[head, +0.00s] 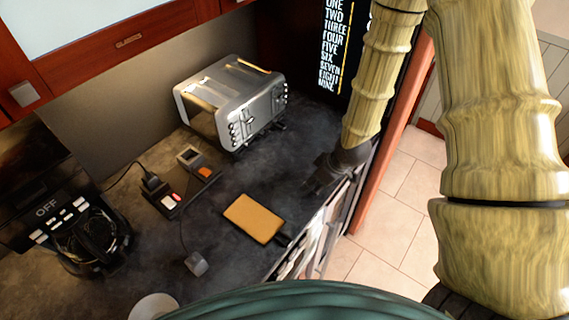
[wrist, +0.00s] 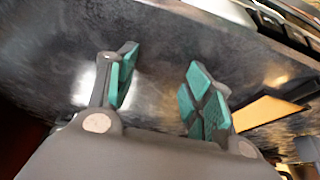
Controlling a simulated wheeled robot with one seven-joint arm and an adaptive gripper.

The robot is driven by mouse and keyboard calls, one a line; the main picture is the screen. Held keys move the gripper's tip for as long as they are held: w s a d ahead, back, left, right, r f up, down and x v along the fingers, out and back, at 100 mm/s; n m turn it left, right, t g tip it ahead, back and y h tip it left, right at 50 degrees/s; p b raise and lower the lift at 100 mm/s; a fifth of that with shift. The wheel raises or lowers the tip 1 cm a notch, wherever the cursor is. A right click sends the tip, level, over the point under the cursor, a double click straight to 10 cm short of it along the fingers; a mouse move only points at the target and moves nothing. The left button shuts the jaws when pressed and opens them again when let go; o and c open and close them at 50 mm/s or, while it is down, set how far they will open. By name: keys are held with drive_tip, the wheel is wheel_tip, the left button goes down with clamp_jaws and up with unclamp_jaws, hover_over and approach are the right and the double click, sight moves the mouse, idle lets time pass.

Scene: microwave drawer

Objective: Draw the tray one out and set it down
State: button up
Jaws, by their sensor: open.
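My gripper (head: 318,182) is dark and reaches down over the right part of the dark counter (head: 210,225), near its front edge. In the wrist view its two fingers with teal pads (wrist: 162,68) stand apart, with nothing between them. Dark counter surface lies beyond the fingers. I cannot pick out a tray in either view. A flat tan board (head: 255,218) with a dark end lies on the counter, apart from my gripper; it also shows at the right of the wrist view (wrist: 265,112).
A silver toaster oven (head: 232,100) stands at the back. A black coffee maker (head: 85,235) marked OFF is at the left. A dark box with switches (head: 180,185) and a small grey block (head: 196,264) lie between. A black word panel (head: 337,45) stands behind my arm.

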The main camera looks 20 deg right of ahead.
drive_tip(key=w+a, duration=0.2)
drive_tip(key=w, duration=0.1)
drive_tip(key=w+a, duration=0.2)
drive_tip(key=w, duration=0.1)
drive_tip(key=w+a, duration=0.2)
drive_tip(key=w, duration=0.1)
drive_tip(key=shift+w+a+r, duration=0.25)
drive_tip(key=shift+w, duration=0.1)
